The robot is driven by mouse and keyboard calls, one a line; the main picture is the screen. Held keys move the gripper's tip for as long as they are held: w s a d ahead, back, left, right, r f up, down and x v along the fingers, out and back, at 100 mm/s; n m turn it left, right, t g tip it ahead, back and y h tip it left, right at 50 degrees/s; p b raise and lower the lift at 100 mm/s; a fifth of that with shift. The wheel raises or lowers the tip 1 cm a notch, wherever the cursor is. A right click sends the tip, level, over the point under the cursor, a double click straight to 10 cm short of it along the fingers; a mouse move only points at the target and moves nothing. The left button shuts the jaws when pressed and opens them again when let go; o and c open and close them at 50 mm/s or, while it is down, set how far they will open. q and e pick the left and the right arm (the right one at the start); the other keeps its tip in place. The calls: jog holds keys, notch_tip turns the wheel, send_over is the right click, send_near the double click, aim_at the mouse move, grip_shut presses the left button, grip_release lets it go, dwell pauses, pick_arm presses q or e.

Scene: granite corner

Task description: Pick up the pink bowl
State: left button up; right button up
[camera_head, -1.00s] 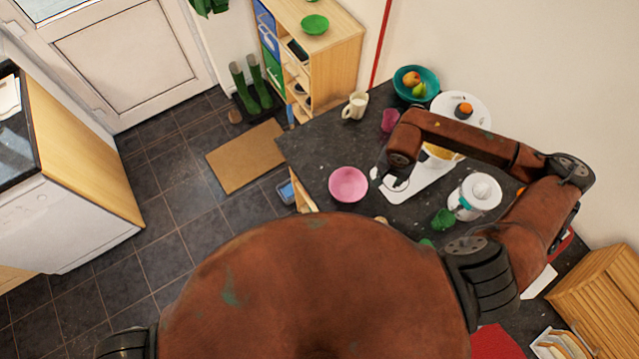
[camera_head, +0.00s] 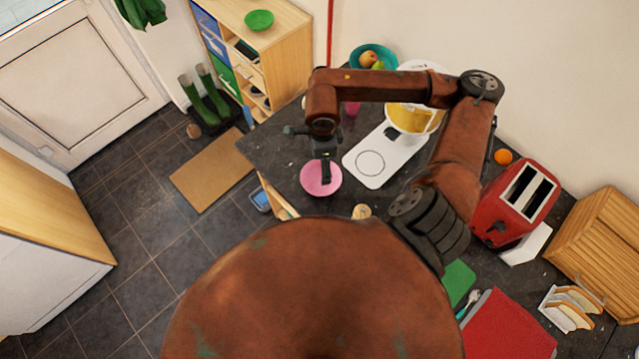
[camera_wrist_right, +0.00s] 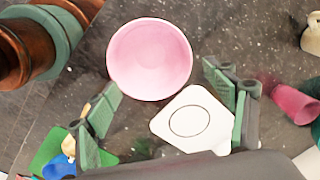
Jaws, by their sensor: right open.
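The pink bowl (camera_head: 312,180) stands upright on the dark speckled counter near its left front edge. In the right wrist view, the bowl (camera_wrist_right: 150,60) is empty and lies just beyond the spread fingers. My right gripper (camera_head: 325,172) hangs over the bowl in the head view and covers part of its rim. In the right wrist view, my right gripper (camera_wrist_right: 160,82) is open with nothing between its fingers; the gap to the bowl is hard to judge. My left gripper is not in view.
A pink cup (camera_wrist_right: 295,103) shows in the wrist view. A red toaster (camera_head: 515,200) stands further right. The counter's left edge is close to the bowl.

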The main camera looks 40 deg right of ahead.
jog(key=o, duration=0.5)
jog(key=m, duration=0.2)
jog(key=m+b, duration=0.1)
jog(key=s+m+b, duration=0.1)
jog(key=m, duration=0.1)
jog(key=shift+s+a+m, duration=0.1)
jog(key=shift+a+m, duration=0.15)
jog(key=shift+m, duration=0.05)
jog(key=shift+c, duration=0.2)
jog(key=shift+o, duration=0.6)
jog(key=shift+s+m+b, duration=0.15)
jog(key=shift+m+b, duration=0.2)
jog(key=shift+m, duration=0.35)
jog(key=f, duration=0.4)
jog(key=f+p, duration=0.1)
jog(key=f, duration=0.1)
jog(key=shift+w+a+f, duration=0.2)
jog(key=shift+w+f, duration=0.1)
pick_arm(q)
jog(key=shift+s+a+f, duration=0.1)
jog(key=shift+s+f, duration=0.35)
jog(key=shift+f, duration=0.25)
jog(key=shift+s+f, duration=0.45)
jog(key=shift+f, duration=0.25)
pick_arm(e)
jog(key=shift+f, duration=0.45)
